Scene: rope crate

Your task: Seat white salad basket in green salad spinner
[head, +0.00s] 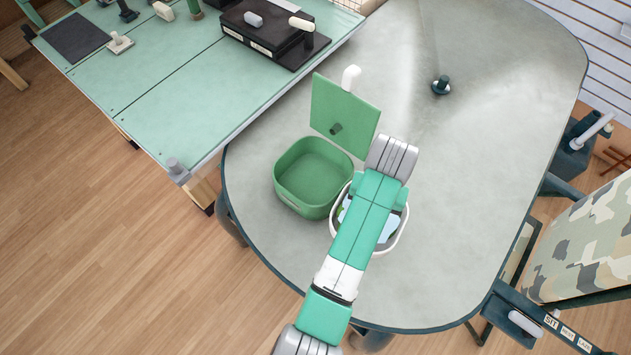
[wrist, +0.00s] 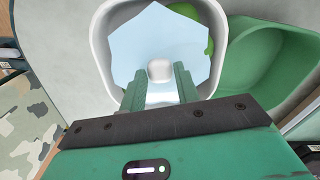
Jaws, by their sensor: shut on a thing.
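The white salad basket (head: 403,228) is mostly hidden under my arm in the head view; its white rim shows. In the wrist view the basket (wrist: 101,45) is seen from above, with a pale blue lining and a green bit at its right side. My gripper (wrist: 159,78) is over the basket's middle, its fingers on either side of a white knob (wrist: 160,70) and shut on it. I cannot tell whether the basket touches the table. The green salad spinner (head: 308,172) stands open and empty beside the basket, on its left; it also shows in the wrist view (wrist: 262,70).
The spinner's green square lid (head: 345,112) is tilted up behind its bowl. A dark knob-like object (head: 441,86) is farther back on the grey table (head: 460,200). The table's right side is clear. A green workbench (head: 170,90) adjoins at left; a camouflage-patterned item (head: 590,240) is at right.

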